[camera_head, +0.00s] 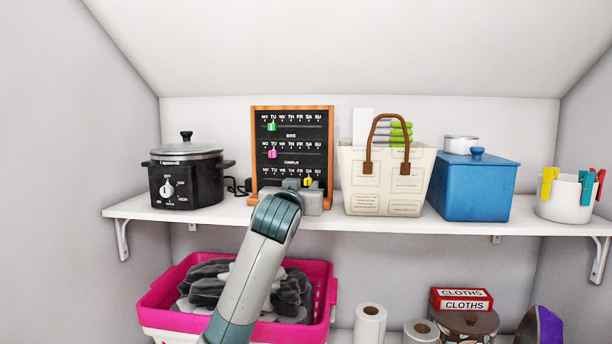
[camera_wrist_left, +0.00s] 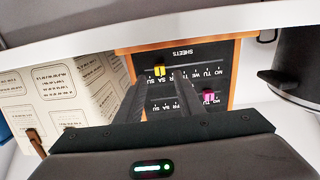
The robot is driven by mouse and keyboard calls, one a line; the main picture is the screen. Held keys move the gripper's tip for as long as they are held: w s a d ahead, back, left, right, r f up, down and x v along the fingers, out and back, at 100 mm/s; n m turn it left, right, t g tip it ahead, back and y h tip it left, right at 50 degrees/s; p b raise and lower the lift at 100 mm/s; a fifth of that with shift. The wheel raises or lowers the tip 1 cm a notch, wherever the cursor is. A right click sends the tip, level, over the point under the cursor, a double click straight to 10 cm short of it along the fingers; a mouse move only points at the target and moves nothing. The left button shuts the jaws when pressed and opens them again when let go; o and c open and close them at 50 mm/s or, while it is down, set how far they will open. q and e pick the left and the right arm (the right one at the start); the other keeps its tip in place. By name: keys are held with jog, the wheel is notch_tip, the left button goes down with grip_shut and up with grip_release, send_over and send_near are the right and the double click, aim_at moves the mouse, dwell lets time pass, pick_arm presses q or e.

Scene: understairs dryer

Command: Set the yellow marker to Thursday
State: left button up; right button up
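The dark day board (camera_head: 291,130) with a wooden frame stands on the white shelf. It has three rows of days. The yellow marker (camera_head: 308,181) is on the lowest row, near SA; it also shows in the left wrist view (camera_wrist_left: 160,69), where the board appears upside down. The green marker (camera_head: 271,127) and the pink marker (camera_head: 272,153) are under TU on the rows above. My left gripper (camera_head: 308,187) is in front of the lowest row and hides part of it. Its dark fingers (camera_wrist_left: 160,88) are apart, with the yellow marker showing between and beyond their tips. Contact cannot be told.
A black slow cooker (camera_head: 183,180) stands left of the board. A cream basket (camera_head: 386,190), a blue box (camera_head: 475,185) and a white pot with clips (camera_head: 565,205) stand to the right. A pink laundry basket (camera_head: 322,275) is below the shelf (camera_head: 360,222). The sloped ceiling is overhead.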

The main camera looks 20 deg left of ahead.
aim_at(307, 182)
pick_arm(q)
jog(key=shift+w+a+p, duration=0.25)
jog(key=shift+w+p, duration=0.15)
jog(key=shift+w, duration=0.7)
jog(key=shift+w+a+p, duration=0.2)
jog(key=shift+w+p, duration=0.2)
jog(key=shift+w, duration=0.65)
jog(key=shift+c, duration=0.6)
